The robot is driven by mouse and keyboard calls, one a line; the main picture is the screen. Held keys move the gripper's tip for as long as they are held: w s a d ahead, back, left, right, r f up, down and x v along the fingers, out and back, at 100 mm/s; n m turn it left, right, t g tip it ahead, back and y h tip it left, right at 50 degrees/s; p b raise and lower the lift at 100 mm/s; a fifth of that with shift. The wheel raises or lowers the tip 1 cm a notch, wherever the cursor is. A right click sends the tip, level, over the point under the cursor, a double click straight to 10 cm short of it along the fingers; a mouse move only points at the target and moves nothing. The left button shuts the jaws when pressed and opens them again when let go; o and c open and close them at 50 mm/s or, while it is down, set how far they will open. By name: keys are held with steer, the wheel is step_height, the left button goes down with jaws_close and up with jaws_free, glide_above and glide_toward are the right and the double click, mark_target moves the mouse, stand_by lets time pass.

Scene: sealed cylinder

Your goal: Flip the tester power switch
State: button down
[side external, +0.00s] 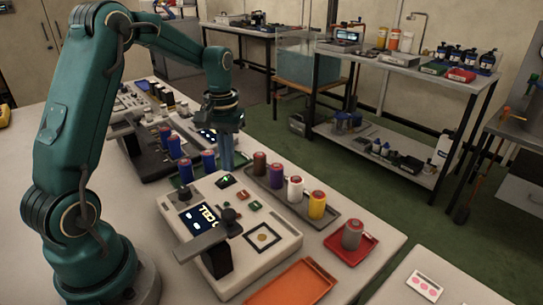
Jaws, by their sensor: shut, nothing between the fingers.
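The tester (279,243) is a cream box on the white table, with a lit screen (200,220) reading "CELL" in part. A small black switch with a green light (225,181) sits at its far edge; I take it as the power switch, but its position is too small to read. A red button and a green button lie nearer on the same top face. My gripper (227,166) points down just behind the switch in the picture, its fingers shut and empty. Whether the fingertips touch the switch or the tester cannot be told.
A dark lever clamp (215,245) stands at the tester's near side. Several blue cylinders (208,161) stand close left of my gripper. A grey tray (330,232) of coloured cylinders is at right, with a red tray (367,250) and an empty orange tray (295,284) nearer.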

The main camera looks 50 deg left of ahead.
steer(key=shift+f, duration=0.95)
stand_by(0.4)
steer(key=shift+r, duration=3.55)
steer(key=s+d+r+m+t, duration=0.3)
steer(key=s+d+r, duration=0.2)
steer(key=d+r, duration=0.35)
steer(key=s+d+f+m+t, duration=0.2)
steer(key=s+d+f, duration=0.3)
steer(key=s, duration=0.4)
steer(key=shift+d+m, duration=0.3)
steer(key=shift+m, duration=0.2)
